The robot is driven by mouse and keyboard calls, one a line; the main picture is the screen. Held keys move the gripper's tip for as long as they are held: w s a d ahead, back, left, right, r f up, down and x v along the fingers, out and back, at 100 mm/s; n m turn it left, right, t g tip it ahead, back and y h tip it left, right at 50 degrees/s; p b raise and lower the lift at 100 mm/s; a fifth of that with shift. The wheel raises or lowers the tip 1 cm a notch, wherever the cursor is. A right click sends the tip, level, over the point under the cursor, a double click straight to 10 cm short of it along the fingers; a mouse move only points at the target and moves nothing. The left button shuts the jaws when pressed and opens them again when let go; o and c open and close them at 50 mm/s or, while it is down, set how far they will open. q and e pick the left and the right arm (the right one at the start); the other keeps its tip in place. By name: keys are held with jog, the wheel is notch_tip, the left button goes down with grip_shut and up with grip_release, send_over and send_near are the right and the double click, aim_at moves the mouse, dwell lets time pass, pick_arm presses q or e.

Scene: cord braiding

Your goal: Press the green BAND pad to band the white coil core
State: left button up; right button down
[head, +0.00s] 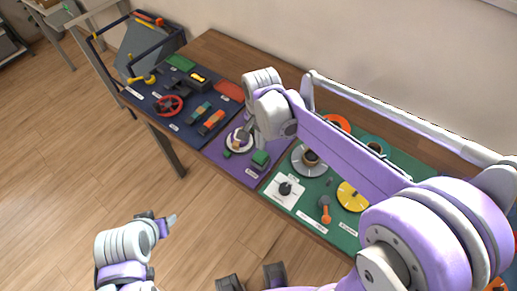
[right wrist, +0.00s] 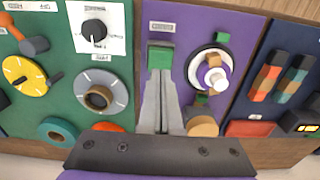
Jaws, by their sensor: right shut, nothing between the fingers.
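The green BAND pad (head: 261,159) stands on the purple mat near the table's front edge; it also shows in the right wrist view (right wrist: 160,56). My right gripper (right wrist: 160,78) is shut and empty, its fingertips overlapping the near edge of the pad in that view; contact cannot be told. In the head view the right gripper (head: 250,141) is partly hidden by its own wrist. The white coil core (right wrist: 216,76) stands upright on a round white plate with a dark rim, beside the pad. My left gripper (head: 166,224) is low at lower left, away from the table; its jaw state is unclear.
A green mat (head: 278,209) holds a white knob panel (head: 291,190), grey dial (head: 308,160) and yellow dial (head: 352,196). A dark blue mat holds a red wheel (head: 169,105) and coloured blocks. A tan disc (right wrist: 203,126) sits close beside my right fingers.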

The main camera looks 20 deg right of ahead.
aim_at(262, 155)
notch_tip(262, 155, up, 8)
jog(key=shift+d, duration=0.1)
dwell(0.6)
jog(key=s+d+f+n+t, duration=0.2)
jog(key=s+f+n, duration=0.2)
jog(key=s, duration=0.3)
jog(key=s+d+f+n+t, duration=0.3)
jog(key=s+n, duration=0.3)
jog(key=s, duration=0.2)
jog(key=shift+s+f, duration=0.2)
jog(key=shift+f, duration=0.65)
dwell(0.4)
